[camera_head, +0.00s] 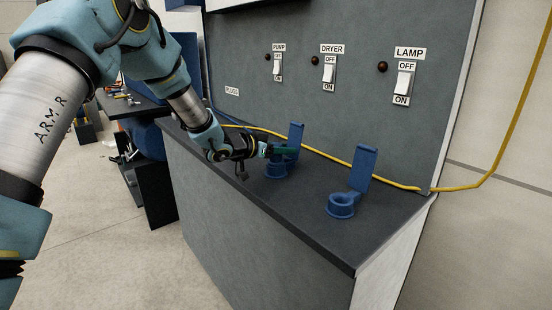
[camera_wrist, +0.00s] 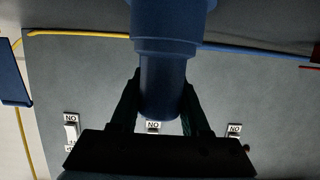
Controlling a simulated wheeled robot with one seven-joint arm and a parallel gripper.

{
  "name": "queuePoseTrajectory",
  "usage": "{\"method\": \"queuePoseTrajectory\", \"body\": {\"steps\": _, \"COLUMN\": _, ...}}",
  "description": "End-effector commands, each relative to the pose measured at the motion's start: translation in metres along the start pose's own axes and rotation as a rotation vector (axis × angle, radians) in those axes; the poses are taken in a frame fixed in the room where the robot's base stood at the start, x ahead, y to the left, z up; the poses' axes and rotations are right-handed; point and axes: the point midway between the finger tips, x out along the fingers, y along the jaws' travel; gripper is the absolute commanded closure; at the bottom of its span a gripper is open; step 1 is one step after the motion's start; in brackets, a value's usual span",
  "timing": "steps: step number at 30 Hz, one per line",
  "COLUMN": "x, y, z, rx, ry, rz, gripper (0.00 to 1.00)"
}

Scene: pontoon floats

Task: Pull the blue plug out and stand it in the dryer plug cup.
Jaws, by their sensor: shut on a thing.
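The blue plug (camera_wrist: 163,85) shows in the wrist view as a narrow round body between the two dark fingers of my gripper (camera_head: 287,152). Its wider blue steps run to the top edge of that view, and I cannot tell there where plug ends and cup begins. In the head view, my gripper is level, with its green fingers over a blue cup (camera_head: 274,171) that has a tall back plate (camera_head: 296,133), apparently the dryer plug cup. The fingers hide most of the plug. I cannot tell whether it is seated in the cup.
A second blue cup (camera_head: 341,208) with a back plate stands to the right, empty. A yellow cord (camera_head: 390,182) runs along the foot of the panel. PUMP, DRYER and LAMP switches are on the panel above. The counter's front right corner is clear.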

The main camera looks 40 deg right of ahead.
Motion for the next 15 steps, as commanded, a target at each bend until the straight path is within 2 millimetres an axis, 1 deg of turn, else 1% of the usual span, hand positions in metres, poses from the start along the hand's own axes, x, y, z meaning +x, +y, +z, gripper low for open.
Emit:
{"method": "queuePoseTrajectory", "body": {"steps": 11, "x": -0.0001, "y": -0.0001, "z": -0.0009, "rx": 0.0, "ry": 0.001, "rz": 0.0, "gripper": 1.0}}
{"method": "queuePoseTrajectory", "body": {"steps": 14, "x": -0.0013, "y": -0.0002, "z": -0.0055, "rx": 0.002, "ry": 0.003, "rz": 0.0, "gripper": 1.0}}
{"method": "queuePoseTrajectory", "body": {"steps": 15, "x": -0.0025, "y": -0.0002, "z": -0.0098, "rx": 0.003, "ry": 0.004, "rz": 0.0, "gripper": 1.0}}
